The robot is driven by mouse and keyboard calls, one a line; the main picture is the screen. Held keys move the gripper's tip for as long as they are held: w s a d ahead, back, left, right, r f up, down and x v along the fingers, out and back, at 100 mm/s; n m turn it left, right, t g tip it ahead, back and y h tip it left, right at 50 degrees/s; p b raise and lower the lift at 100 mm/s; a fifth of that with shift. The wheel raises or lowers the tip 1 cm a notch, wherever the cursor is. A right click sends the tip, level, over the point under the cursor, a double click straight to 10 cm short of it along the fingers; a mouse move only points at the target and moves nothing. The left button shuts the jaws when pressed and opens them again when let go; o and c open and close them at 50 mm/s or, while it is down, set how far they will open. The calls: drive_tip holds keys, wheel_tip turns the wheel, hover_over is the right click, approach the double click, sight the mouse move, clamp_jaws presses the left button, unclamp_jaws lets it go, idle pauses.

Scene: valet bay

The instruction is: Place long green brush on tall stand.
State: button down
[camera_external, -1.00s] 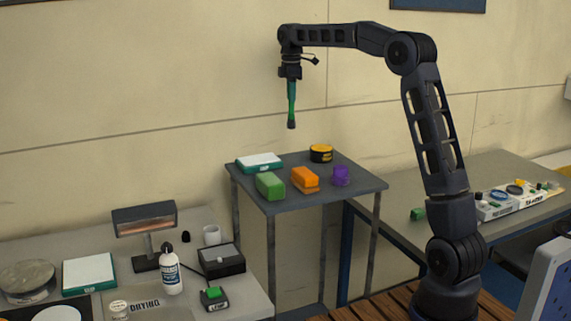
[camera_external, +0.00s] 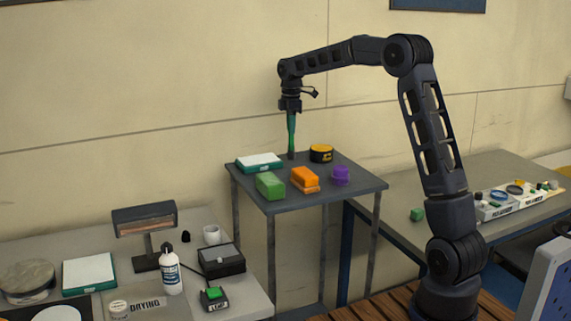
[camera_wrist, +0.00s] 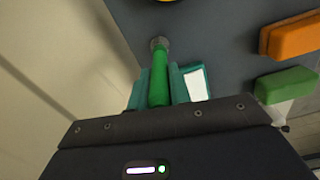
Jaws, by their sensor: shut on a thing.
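The long green brush (camera_external: 291,135) hangs upright from my gripper (camera_external: 291,115), dark end down. My gripper is shut on its upper part. In the wrist view the brush (camera_wrist: 159,80) lies between the two teal fingers of my gripper (camera_wrist: 157,92), with its greyish end pointing away. The tall stand (camera_external: 330,196) is a grey table on thin legs. The brush's lower end is at the back of its top, between a teal-and-white box and a yellow-and-black tin. I cannot tell for sure whether it touches the top.
The stand also holds the teal-and-white box (camera_external: 259,162), a green block (camera_external: 270,186), an orange brush-like block (camera_external: 305,179), the yellow tin (camera_external: 321,153) and a purple item (camera_external: 341,175). A cluttered bench with a lamp (camera_external: 145,218) stands left. A wall is close behind.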

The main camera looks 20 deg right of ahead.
drive_tip(key=shift+f, duration=0.1)
drive_tip(key=c, duration=1.3)
unclamp_jaws()
